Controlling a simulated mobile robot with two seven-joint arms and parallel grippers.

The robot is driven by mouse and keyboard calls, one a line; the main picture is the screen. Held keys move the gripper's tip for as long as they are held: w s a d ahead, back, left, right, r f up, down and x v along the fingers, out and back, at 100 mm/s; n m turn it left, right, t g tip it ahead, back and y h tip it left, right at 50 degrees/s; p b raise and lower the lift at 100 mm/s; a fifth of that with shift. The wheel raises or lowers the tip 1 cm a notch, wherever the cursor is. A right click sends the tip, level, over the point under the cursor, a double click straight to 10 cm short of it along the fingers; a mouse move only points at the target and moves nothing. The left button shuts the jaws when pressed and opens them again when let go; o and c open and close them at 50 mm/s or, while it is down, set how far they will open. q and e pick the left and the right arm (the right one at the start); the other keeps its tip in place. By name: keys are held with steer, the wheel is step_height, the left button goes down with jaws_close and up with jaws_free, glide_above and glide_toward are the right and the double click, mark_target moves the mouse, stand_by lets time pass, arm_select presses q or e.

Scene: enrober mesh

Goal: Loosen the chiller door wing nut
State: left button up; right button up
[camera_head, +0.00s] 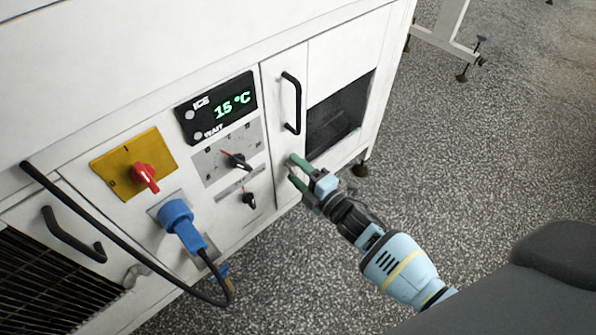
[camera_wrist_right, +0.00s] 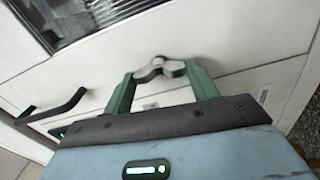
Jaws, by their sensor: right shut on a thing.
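The wing nut (camera_wrist_right: 158,68) is a small grey metal piece with two wings and a round centre, on the white chiller door panel (camera_wrist_right: 205,30). My right gripper (camera_wrist_right: 161,72) has its green fingers on either side of the wing nut, shut on its wings. In the head view my right gripper (camera_head: 292,169) reaches the narrow white door below its black handle (camera_head: 291,103); the nut itself is hidden there by the fingers. My left gripper is not in view.
The white cabinet carries a display (camera_head: 217,107) reading 15 °C, a red switch (camera_head: 145,176), dials and a blue plug (camera_head: 177,216) with a black cable. A second wing nut (camera_head: 136,275) is at lower left. Speckled floor (camera_head: 490,150) is open at right.

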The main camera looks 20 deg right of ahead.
steer(key=shift+n, duration=0.6)
steer(key=o, duration=1)
steer(key=p+v, duration=0.1)
steer(key=v, duration=0.7)
steer(key=shift+p, duration=0.4)
